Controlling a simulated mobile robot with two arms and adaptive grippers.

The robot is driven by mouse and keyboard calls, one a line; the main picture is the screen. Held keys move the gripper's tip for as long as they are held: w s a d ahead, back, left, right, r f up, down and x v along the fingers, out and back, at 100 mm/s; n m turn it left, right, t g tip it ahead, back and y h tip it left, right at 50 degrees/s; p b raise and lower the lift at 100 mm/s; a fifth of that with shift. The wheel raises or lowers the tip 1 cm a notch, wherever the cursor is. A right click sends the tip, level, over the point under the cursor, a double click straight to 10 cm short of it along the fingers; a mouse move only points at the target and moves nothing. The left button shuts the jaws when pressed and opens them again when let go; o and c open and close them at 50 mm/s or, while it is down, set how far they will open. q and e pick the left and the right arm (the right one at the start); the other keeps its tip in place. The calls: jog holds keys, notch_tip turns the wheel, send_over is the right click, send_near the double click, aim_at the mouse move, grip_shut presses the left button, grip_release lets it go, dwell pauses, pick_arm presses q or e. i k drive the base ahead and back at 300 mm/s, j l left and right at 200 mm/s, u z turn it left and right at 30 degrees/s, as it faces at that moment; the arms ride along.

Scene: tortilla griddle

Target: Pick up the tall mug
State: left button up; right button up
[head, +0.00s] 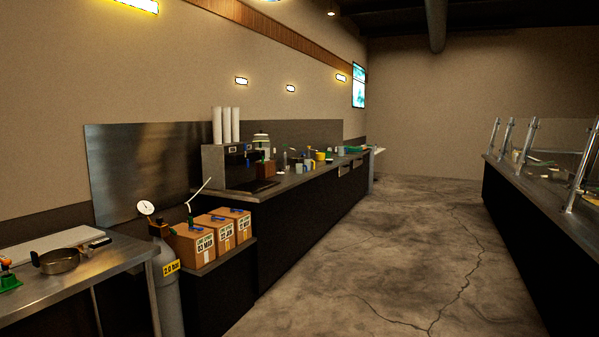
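Several small mugs and cups stand far off on the long back counter (303,184). A white mug (299,168) and a pale mug with a yellow part beside it (311,165) show there, with a yellow cup (320,156) just behind. They are too small for me to tell which one is the tall mug. Neither of my grippers is in view, and nothing is seen touching the mugs.
A drinks machine (222,167) with tall white cup stacks stands on the counter's near end. Boxes (192,244) and a gas cylinder (170,290) stand before it. A steel table (80,285) holds a pan (58,261). The floor aisle (400,250) is clear, with a serving counter (510,200) at right.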

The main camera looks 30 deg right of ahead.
aim_at(308, 162)
jog(key=i+l+z, duration=0.6)
jog(key=i, duration=0.15)
jog(key=i+l+z, duration=0.15)
jog(key=i+z, duration=0.45)
jog(key=i, duration=0.25)
jog(key=i+z, duration=0.1)
jog(key=i, duration=4.6)
